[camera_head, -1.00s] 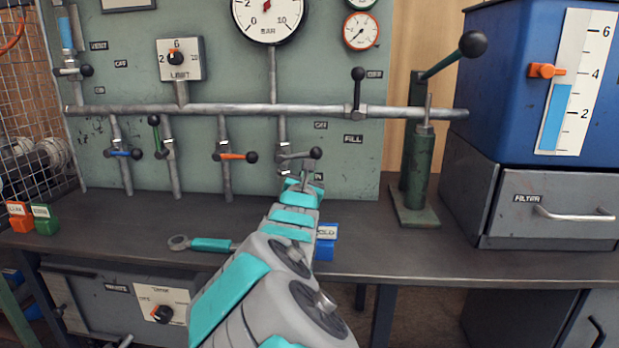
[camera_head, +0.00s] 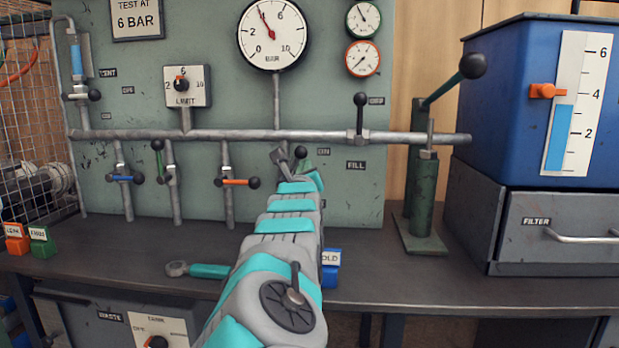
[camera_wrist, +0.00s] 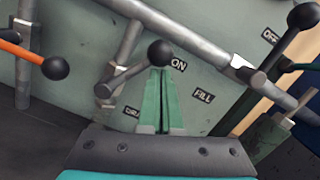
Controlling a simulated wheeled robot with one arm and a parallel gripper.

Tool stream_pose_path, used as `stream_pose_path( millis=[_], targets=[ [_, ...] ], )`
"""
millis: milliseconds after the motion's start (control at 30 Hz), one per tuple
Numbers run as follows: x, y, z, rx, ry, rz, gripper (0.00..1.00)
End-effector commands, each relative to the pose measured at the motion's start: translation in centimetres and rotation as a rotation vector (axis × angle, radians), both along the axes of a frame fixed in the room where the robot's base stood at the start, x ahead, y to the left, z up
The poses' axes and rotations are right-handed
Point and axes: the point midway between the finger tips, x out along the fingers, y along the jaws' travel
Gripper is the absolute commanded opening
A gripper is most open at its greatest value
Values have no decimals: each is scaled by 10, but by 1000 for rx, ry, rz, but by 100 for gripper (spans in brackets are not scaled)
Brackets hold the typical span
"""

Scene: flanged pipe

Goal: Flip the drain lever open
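The drain lever, with a black ball end (camera_wrist: 160,52), sits on the lower end of a vertical pipe in the middle of the green panel. In the wrist view it slants up and right from its valve, beside the ON label (camera_wrist: 179,64) and the partly hidden DRAIN label. In the head view its ball (camera_head: 300,152) shows just above my gripper (camera_head: 308,176). My gripper's green fingers (camera_wrist: 157,76) are close together, with no object visible between them. Their tips are right beneath the ball; whether they touch the lever is unclear. My arm hides the valve's lower part.
Left are an orange lever (camera_head: 238,182) and a blue lever (camera_head: 124,178). The black FILL lever (camera_head: 360,112) stands upright to the right, near a green hand pump (camera_head: 424,195).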

Motion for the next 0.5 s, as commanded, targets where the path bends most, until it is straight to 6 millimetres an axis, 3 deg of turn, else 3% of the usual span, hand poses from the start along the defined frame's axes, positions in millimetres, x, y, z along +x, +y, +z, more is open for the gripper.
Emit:
stream_pose_path(
  millis=[500],
  targets=[
    [0, 20, 20, -383, 12, 1, 0]
  ],
)
